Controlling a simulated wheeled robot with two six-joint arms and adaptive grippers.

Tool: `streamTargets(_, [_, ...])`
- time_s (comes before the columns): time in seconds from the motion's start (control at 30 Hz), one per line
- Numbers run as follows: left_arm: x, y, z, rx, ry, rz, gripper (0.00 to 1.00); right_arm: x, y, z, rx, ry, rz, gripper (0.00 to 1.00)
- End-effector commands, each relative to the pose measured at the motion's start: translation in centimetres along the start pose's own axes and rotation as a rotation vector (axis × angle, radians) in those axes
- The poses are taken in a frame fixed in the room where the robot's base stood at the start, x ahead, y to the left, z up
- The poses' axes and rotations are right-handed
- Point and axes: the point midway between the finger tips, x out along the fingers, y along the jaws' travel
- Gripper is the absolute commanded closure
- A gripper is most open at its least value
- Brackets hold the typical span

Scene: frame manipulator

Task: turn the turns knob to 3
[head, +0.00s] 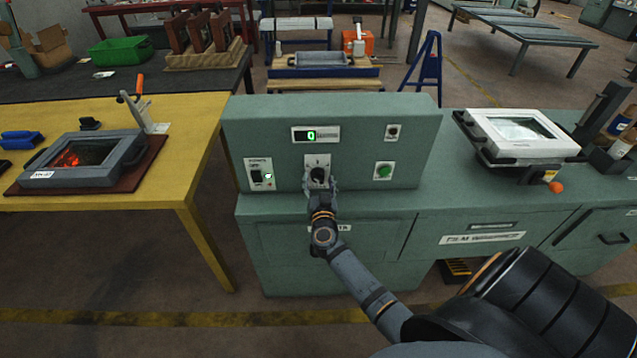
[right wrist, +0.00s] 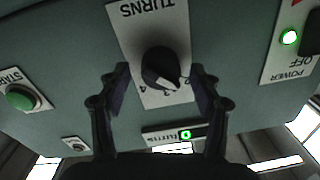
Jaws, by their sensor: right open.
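The black turns knob (head: 318,174) sits on a white plate on the green control box, and it also shows in the right wrist view (right wrist: 160,66). That view shows the plate upside down, with "TURNS" and small numbers. The knob's white mark points toward the numbers at the plate's lower edge there; I cannot tell exactly which one. My right gripper (right wrist: 162,95) is open, one finger on each side of the knob, with visible gaps. In the head view the right gripper (head: 320,192) partly covers the plate. My left gripper is out of view.
The turns display (head: 311,135) above the knob reads 0. The power switch (head: 257,177) is left of the knob, with a lit green lamp (head: 268,176). The green start button (head: 384,171) is to the right. Framed devices stand on the yellow table (head: 190,130) and the right-hand bench.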

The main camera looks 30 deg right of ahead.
Motion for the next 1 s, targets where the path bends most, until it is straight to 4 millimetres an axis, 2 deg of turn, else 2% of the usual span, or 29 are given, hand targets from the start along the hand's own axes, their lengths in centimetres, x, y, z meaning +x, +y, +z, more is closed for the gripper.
streamTargets(0.27, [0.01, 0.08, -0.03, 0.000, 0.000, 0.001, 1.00, 0.15, 0.00, 0.02, 0.000, -0.001, 0.000, 0.37])
streamTargets(0.67, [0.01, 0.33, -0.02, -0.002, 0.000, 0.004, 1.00, 0.12, -0.01, 0.02, 0.001, -0.001, 0.000, 0.91])
streamTargets(1.0, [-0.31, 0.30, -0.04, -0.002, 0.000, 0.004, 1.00, 0.11, -0.03, -0.05, 0.065, 0.002, -0.001, 0.90])
